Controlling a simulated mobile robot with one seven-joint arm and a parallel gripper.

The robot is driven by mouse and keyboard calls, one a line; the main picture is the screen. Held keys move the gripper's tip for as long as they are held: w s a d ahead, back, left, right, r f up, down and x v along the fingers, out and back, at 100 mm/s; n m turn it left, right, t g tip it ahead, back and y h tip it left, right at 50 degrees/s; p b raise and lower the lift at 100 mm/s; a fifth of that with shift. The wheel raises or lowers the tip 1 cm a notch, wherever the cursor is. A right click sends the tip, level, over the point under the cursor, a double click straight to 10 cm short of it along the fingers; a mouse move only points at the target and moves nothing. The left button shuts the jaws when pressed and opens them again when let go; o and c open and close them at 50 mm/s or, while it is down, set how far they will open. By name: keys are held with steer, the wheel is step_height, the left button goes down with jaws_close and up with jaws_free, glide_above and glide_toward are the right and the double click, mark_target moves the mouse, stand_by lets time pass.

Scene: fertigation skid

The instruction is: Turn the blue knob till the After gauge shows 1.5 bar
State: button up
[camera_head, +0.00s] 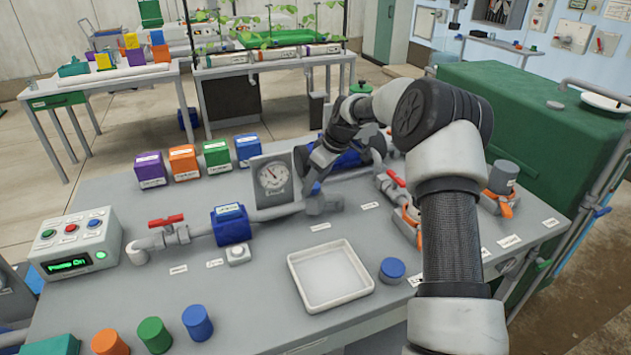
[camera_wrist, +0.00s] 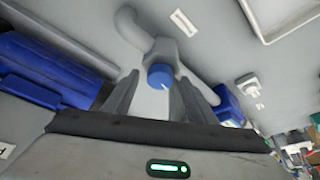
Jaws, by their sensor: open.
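The blue knob (camera_wrist: 161,76) shows in the wrist view at the end of a grey pipe fitting, with a white mark towards its lower right. My gripper (camera_wrist: 160,82) is open, with one finger on each side of the knob; I cannot tell whether either touches it. In the head view my gripper (camera_head: 312,188) is down by the pipe, right of the gauge, and the knob is hidden there. A square-framed gauge (camera_head: 272,178) stands behind the pipe; its needle points up and left. Its name and numbers are too small to read.
A control box (camera_head: 78,243) at left reads "Pump On". A red-handled valve (camera_head: 167,222) and a blue pipe unit (camera_head: 232,224) are left of the gauge. A white tray (camera_head: 330,275) and a blue cap (camera_head: 392,269) lie in front. Several coloured boxes stand behind.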

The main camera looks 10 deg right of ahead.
steer(key=p+v, duration=0.1)
steer(key=v, duration=1.6)
steer(key=shift+r+p, duration=0.25)
steer(key=shift+p, duration=0.05)
steer(key=shift+a, duration=0.1)
steer(key=s+a+r+m+h, duration=0.1)
steer(key=s+a+r+m, duration=0.2)
steer(key=s, duration=0.5)
steer(key=s+a+r+h, duration=0.2)
steer(key=s+a+r, duration=0.2)
steer(key=s+r, duration=0.3)
steer(key=s+d+f+m+t, duration=0.1)
steer(key=s+f+m, duration=0.15)
steer(key=s, duration=0.95)
steer(key=s+f+m+t, duration=0.1)
steer(key=s+m, duration=0.3)
steer(key=s, duration=0.7)
step_height(320, 180, up, 12)
steer(key=p, duration=1.2)
steer(key=shift+s+d+f, duration=0.2)
steer(key=shift+s+d, duration=0.1)
steer(key=shift+s, duration=0.2)
